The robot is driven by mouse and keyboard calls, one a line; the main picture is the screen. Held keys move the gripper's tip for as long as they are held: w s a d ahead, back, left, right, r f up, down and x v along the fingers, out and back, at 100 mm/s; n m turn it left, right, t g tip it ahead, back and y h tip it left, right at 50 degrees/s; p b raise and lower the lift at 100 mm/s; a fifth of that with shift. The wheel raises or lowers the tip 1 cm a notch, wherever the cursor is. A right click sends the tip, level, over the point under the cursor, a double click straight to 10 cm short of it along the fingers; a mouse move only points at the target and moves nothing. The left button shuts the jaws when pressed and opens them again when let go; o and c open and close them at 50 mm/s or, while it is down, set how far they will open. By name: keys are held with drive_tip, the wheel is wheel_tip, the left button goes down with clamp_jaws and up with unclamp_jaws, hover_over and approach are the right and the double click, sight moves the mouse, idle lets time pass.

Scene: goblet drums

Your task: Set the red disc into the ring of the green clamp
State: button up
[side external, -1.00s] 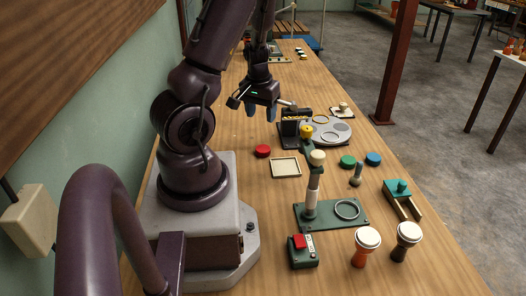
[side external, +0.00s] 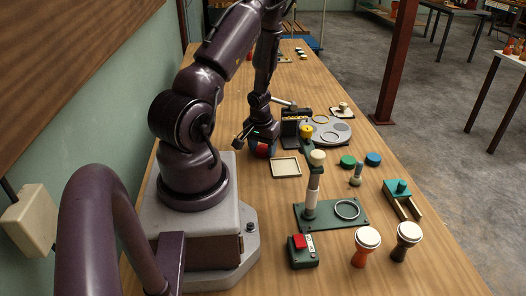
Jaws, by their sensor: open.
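The red disc (side external: 262,150) lies on the wooden table near my arm's base, left of a shallow cream tray. My gripper (side external: 262,151) is low over the table with its fingers down around the disc. Its jaws are open, and the fingers hide part of the disc. The green clamp (side external: 327,222) stands nearer the camera to the right. The ring looks empty.
The cream tray (side external: 286,167) lies between the disc and the clamp. A grey round plate (side external: 338,138) stands behind. A green box with a red button (side external: 301,252) and two goblet drums (side external: 366,245) (side external: 406,241) stand in front.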

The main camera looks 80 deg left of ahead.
drive_tip(key=c, duration=0.6)
wheel_tip(320, 180, up, 10)
drive_tip(key=w+d+r+m, duration=0.2)
drive_tip(key=w+d, duration=0.5)
drive_tip(key=w+d+r+m, duration=0.3)
drive_tip(key=w+d, duration=0.4)
drive_tip(key=w+d+r+m+h, duration=0.1)
drive_tip(key=w+d+r+m, duration=0.15)
drive_tip(key=d, duration=0.55)
drive_tip(key=w+d+r+m, duration=0.1)
drive_tip(key=w+d+m, duration=0.25)
drive_tip(key=d, duration=0.45)
drive_tip(key=n, duration=0.7)
hover_over(347, 211)
wheel_tip(347, 211, down, 8)
drive_tip(key=shift+y, duration=0.3)
drive_tip(key=f, duration=0.4)
drive_tip(key=shift+s, duration=0.2)
drive_tip(key=shift+f, duration=2.45)
